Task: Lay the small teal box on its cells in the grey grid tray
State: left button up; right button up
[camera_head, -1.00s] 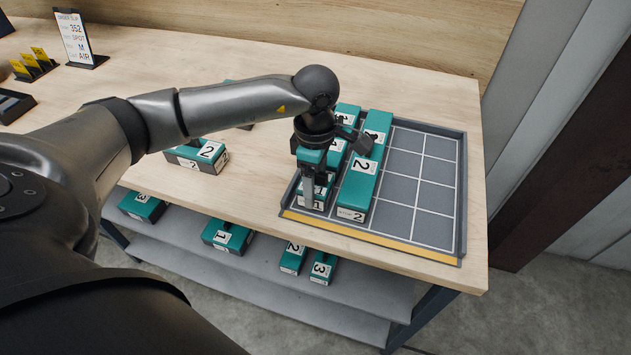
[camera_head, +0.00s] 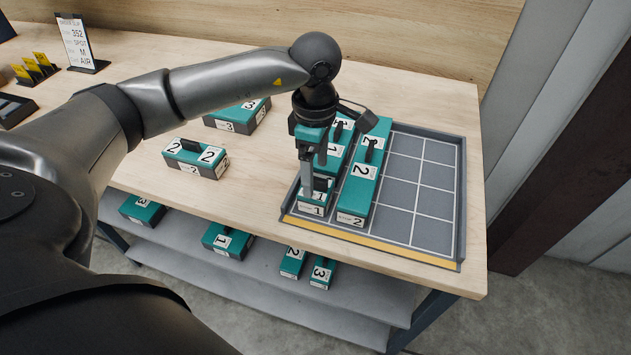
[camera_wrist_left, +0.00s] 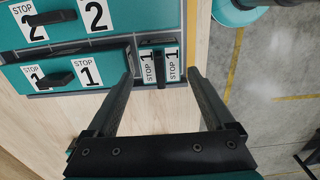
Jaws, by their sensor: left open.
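The small teal box (camera_head: 312,203), labelled 1, lies flat in the front left corner of the grey grid tray (camera_head: 464,200). It also shows in the left wrist view (camera_wrist_left: 161,66), with a dark handle between its two labels. A longer teal box 1 (camera_head: 334,150) lies just behind it, and a long teal box 2 (camera_head: 357,190) lies on its right. My left gripper (camera_head: 312,190) is open over the small box. In the left wrist view its fingertips (camera_wrist_left: 160,78) are apart, one to each side of the box, with nothing clamped between them. My right gripper is not in view.
The tray's right columns are empty. Teal boxes 2 (camera_head: 196,158) and 3 (camera_head: 238,115) stand on the wooden table (camera_head: 260,185) left of the tray. Several teal boxes are on the lower shelf (camera_head: 250,283). A sign (camera_head: 77,42) stands at the back left.

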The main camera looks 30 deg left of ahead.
aim_at(315, 178)
pick_arm(q)
notch_tip(315, 178, up, 6)
jog(key=shift+r, duration=0.25)
